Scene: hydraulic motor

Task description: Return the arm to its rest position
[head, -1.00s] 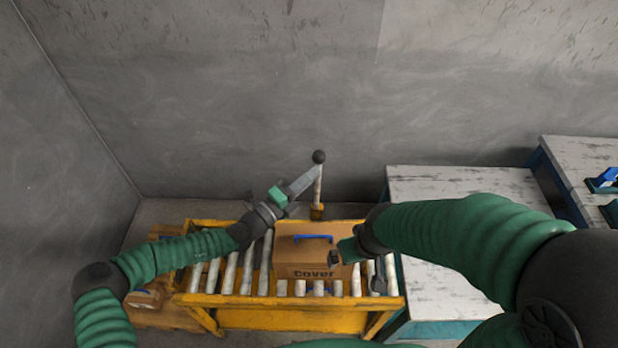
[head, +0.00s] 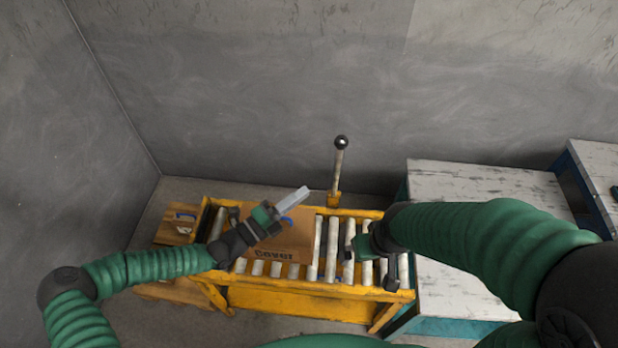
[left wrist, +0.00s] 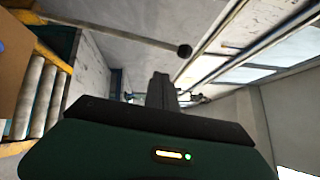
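My left gripper (head: 292,199) is over the cardboard box marked "Cover" (head: 285,240) in the head view. Its fingers are together with nothing visible between them; they also show together in the left wrist view (left wrist: 161,90). A lever with a dark ball knob (head: 341,143) stands nearly upright behind the conveyor, apart from the left gripper. The knob also shows in the left wrist view (left wrist: 184,50). My right gripper (head: 356,243) is low over the rollers, right of the box. Its fingers are partly hidden, so its opening is unclear.
A yellow roller conveyor (head: 290,297) holds the box. A worn white-topped table (head: 480,185) stands on the right. A grey wall (head: 250,90) is behind.

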